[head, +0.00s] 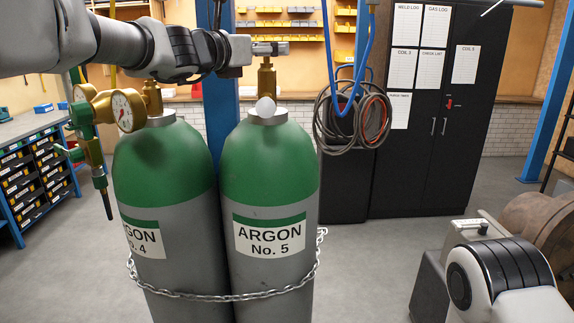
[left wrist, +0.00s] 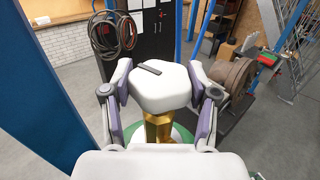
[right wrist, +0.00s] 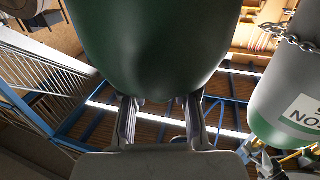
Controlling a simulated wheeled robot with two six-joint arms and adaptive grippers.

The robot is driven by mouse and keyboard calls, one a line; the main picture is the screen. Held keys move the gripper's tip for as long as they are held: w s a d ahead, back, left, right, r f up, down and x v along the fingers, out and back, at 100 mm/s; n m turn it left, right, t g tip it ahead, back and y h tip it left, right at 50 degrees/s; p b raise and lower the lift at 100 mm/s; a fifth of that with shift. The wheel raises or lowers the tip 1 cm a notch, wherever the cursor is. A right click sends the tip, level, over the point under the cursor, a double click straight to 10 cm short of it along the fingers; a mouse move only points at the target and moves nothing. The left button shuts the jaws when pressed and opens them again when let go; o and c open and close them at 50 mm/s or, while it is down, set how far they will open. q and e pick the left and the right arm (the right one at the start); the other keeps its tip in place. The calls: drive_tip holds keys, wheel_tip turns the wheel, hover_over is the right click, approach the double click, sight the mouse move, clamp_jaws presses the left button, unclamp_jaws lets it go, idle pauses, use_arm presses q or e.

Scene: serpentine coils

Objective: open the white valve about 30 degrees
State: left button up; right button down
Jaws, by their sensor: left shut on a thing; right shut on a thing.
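The white valve (left wrist: 160,88) is a chunky white knob with a dark mark on top, on a brass stem (left wrist: 160,128). My left gripper (left wrist: 159,90) has its purple-grey fingers on both sides of this knob. In the head view my left gripper (head: 270,48) is above the brass stem (head: 266,78) of the green-and-grey argon No. 5 cylinder (head: 268,180), and the knob is mostly hidden. The exact contact is unclear.
The argon No. 4 cylinder (head: 160,180), with a brass gauge (head: 127,110), stands close on the left. A chain (head: 220,296) runs around both cylinders. A white ball-like part (head: 265,107) is on the No. 5 neck. A black cabinet (head: 440,150) stands behind.

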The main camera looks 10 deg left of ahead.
use_arm(q)
drive_tip(key=n+t+y+b, duration=0.1)
drive_tip(key=y+b, duration=0.1)
drive_tip(key=shift+f+n+y, duration=0.1)
drive_tip(key=shift+n+y, duration=0.3)
use_arm(e)
wheel_tip(320, 180, down, 4)
drive_tip(key=shift+r, duration=0.15)
use_arm(q)
drive_tip(key=shift+r+n+y+b, duration=0.25)
drive_tip(key=shift+n+y+b, duration=0.35)
drive_tip(key=shift+y+b, duration=0.25)
use_arm(e)
drive_tip(key=shift+f, duration=0.55)
use_arm(q)
drive_tip(key=shift+r, duration=0.1)
drive_tip(key=o, duration=1.2)
drive_tip(key=shift+c, duration=0.2)
